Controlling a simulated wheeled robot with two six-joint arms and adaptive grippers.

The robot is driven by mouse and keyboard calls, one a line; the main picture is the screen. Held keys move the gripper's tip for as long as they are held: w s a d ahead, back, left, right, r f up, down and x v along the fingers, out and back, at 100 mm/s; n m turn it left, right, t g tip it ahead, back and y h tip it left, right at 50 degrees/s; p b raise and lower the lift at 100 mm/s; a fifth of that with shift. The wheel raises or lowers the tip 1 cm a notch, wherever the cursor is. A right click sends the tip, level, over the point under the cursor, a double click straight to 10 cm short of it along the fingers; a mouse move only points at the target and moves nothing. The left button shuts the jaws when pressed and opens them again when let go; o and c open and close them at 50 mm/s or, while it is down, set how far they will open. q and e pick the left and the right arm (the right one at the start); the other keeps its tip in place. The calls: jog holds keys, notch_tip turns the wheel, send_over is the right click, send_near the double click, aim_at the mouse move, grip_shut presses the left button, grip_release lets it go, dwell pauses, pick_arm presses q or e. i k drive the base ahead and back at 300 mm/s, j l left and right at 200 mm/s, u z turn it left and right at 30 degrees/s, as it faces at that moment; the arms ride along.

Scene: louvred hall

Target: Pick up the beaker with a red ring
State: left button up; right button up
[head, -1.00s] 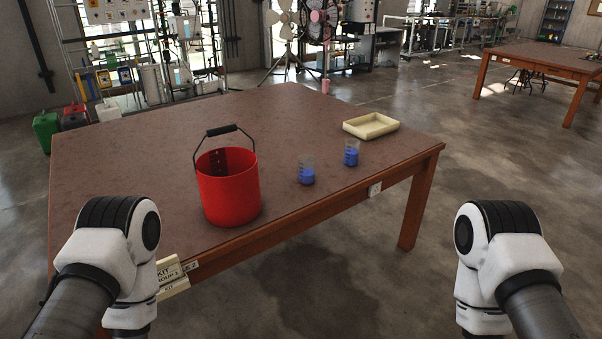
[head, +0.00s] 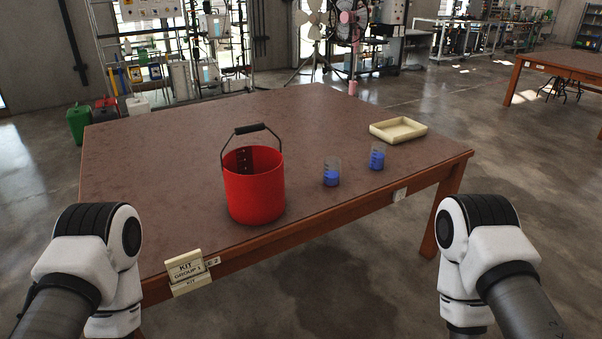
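I cannot make out a red ring on either beaker at this size. My arms come in at the lower left and lower right, at the table's near side. Both grippers are out of the picture, so their state does not show.
A red bucket (head: 254,190) with a raised black handle stands left of the beakers. A shallow cream tray (head: 398,130) lies near the table's right corner. A "KIT GROUP 1" sign (head: 186,270) is at the near edge. The left part of the tabletop is clear.

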aim_at(331, 174)
jog(key=i+l+u, duration=0.35)
jog(key=l+u, duration=0.15)
jog(key=l, duration=0.25)
jog(key=i+l+u, duration=0.2)
jog(key=l, duration=0.25)
jog(key=l+u, duration=0.25)
jog(key=l, duration=0.2)
